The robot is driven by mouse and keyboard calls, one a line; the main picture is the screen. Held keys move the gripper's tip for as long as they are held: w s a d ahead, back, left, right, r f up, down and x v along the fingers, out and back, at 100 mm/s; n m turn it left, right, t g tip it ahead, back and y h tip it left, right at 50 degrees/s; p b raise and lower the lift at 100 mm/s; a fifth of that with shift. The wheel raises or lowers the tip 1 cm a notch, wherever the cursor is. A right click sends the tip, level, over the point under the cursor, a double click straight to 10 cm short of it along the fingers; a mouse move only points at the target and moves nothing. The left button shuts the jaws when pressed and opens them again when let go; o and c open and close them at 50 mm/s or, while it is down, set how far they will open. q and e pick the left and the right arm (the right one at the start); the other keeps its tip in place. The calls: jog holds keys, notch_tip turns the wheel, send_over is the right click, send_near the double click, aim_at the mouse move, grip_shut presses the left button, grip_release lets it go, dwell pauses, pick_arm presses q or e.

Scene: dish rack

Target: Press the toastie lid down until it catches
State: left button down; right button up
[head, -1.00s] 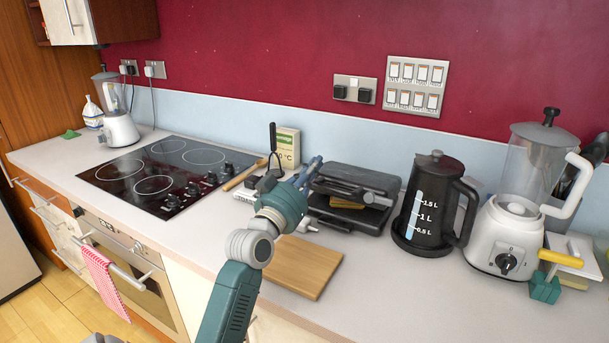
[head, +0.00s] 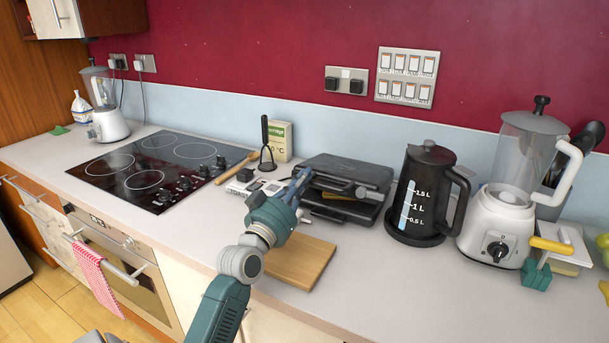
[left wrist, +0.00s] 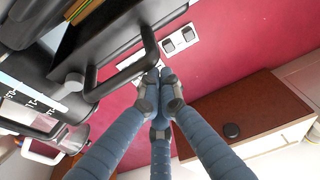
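The black toastie maker (head: 346,172) stands on the counter left of the kettle. Its lid is lowered close to the base, with a narrow gap in which a brown edge shows. Whether it is latched cannot be seen. My left gripper (head: 301,178) is at the left front of the toastie maker, beside its handle. In the left wrist view its blue fingers (left wrist: 160,84) are drawn together with nothing visible between them, and the tips are beside the black handle (left wrist: 128,72). Contact cannot be told.
A wooden board (head: 300,262) lies in front of the toastie maker. A black kettle (head: 425,195) and a white blender (head: 505,225) stand to the right. A black hob (head: 150,170) is to the left. A green-and-white box (head: 279,140) stands behind my gripper.

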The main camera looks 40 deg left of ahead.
pick_arm(q)
jog(key=shift+s+f, duration=0.15)
jog(key=shift+f, duration=0.55)
pick_arm(e)
jog(key=shift+f, duration=0.4)
